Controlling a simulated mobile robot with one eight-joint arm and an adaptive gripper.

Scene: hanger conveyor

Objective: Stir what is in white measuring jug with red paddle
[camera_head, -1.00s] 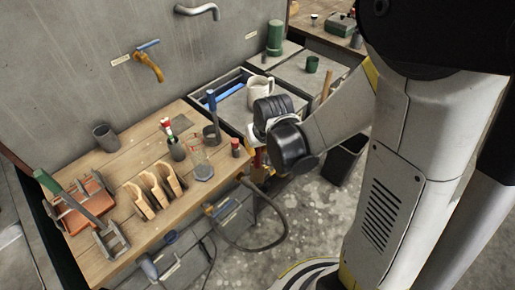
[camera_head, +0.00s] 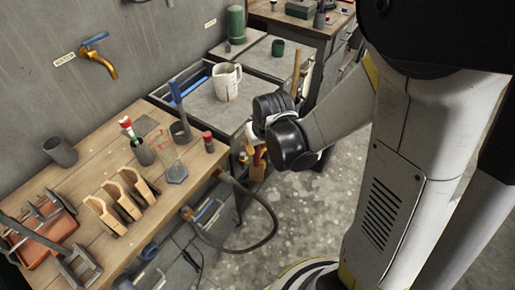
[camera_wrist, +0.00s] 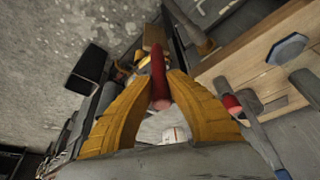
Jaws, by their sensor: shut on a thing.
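The white measuring jug (camera_head: 227,88) stands upright on a grey surface beside the sink, to the upper left of my wrist in the head view. Its contents cannot be made out. My gripper has yellow fingers and is shut on the red paddle (camera_wrist: 158,72), as the wrist view shows (camera_wrist: 160,88). In the head view the red paddle and fingers show only in part below my wrist, apart from the jug. A white patch with red marks, likely the jug, shows between the fingers in the wrist view.
A blue-handled tool (camera_head: 177,98) stands left of the jug. A hose hangs at the bench's front.

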